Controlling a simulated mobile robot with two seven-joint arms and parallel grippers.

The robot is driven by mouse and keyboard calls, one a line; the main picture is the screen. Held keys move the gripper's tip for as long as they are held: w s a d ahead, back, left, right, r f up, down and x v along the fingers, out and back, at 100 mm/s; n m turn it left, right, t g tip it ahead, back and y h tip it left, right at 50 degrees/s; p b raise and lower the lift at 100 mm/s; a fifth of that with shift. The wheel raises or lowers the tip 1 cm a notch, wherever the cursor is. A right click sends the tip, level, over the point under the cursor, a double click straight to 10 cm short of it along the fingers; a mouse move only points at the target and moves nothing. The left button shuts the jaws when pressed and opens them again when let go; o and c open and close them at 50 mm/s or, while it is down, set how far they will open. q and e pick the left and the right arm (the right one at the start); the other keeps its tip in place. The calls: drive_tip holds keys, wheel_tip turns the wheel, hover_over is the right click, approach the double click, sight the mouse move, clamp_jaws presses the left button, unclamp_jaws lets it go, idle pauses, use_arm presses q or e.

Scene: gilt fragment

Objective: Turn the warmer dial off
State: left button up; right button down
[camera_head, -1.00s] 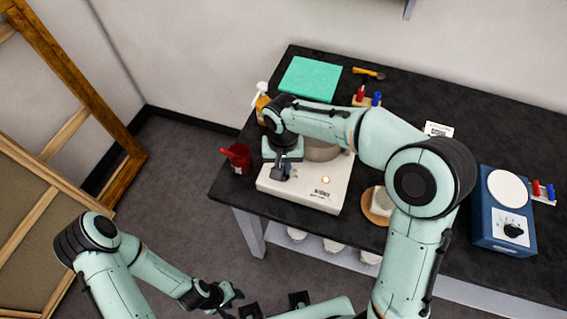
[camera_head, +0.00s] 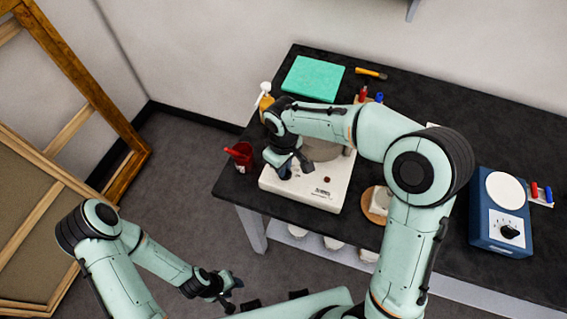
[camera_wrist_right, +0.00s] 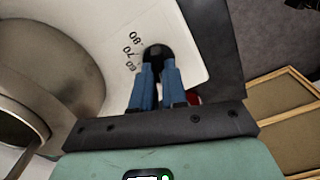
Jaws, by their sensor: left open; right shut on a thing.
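The warmer (camera_head: 318,190) is a white box on the dark table, with a round metal pot (camera_head: 322,151) on it partly hidden by my right arm. Its small indicator light (camera_head: 327,180) looks dark red. The black dial (camera_wrist_right: 156,52) shows in the right wrist view, beside printed numbers. My right gripper (camera_wrist_right: 155,68) has its blue fingers shut on the dial; in the head view it sits at the warmer's left part (camera_head: 286,170). My left gripper (camera_head: 232,295) is open and empty, low over the floor in front of the table.
A red cup (camera_head: 241,156) stands left of the warmer, with a spray bottle (camera_head: 264,100) behind. A teal pad (camera_head: 312,79) lies at the back. A blue device with a white plate (camera_head: 502,215) stands at the right. Wooden frames (camera_head: 55,100) lean at the left.

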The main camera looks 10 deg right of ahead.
use_arm(q)
drive_tip(key=shift+w+r, duration=0.15)
use_arm(e)
drive_tip(key=shift+n, duration=0.6)
drive_tip(key=c, duration=1.2)
unclamp_jaws()
drive_tip(key=shift+o, duration=0.2)
use_arm(q)
drive_tip(key=shift+w+r+p, duration=0.8)
drive_tip(key=shift+w+r, duration=0.15)
use_arm(e)
wheel_tip(320, 180, up, 14)
drive_tip(key=shift+f, duration=0.2)
drive_tip(key=shift+f, duration=0.1)
